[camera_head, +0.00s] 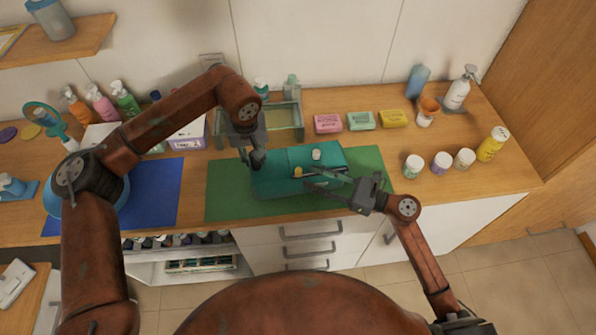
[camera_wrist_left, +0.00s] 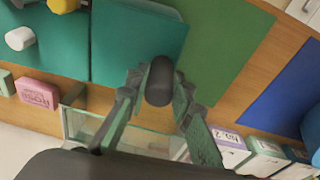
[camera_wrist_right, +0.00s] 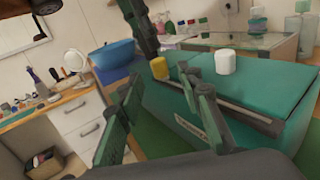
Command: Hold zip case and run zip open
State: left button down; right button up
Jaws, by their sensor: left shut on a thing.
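The teal zip case (camera_head: 268,180) lies on a green mat (camera_head: 228,195) and also shows in the left wrist view (camera_wrist_left: 135,45). My left gripper (camera_head: 256,160) is shut on a dark rounded tab (camera_wrist_left: 158,82) by the case's left end. In the right wrist view, a grey bar (camera_wrist_right: 240,112), perhaps the zip, runs along the case top. My right gripper (camera_wrist_right: 160,105) is open beside the case's front right part, with nothing visible between its fingers. A white cylinder (camera_head: 316,154) and a small yellow one (camera_head: 298,171) are on the case.
A glass-sided box (camera_head: 290,118) stands behind the case. Pink (camera_head: 327,123), green (camera_head: 361,120) and yellow (camera_head: 393,118) soap packs stand back right. Several small jars (camera_head: 442,163) stand right. A blue mat (camera_head: 165,185) lies left. The mat's right end is clear.

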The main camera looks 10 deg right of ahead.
aim_at(302, 174)
jog(key=shift+x, duration=2.8)
jog(key=shift+c, duration=0.3)
grip_shut()
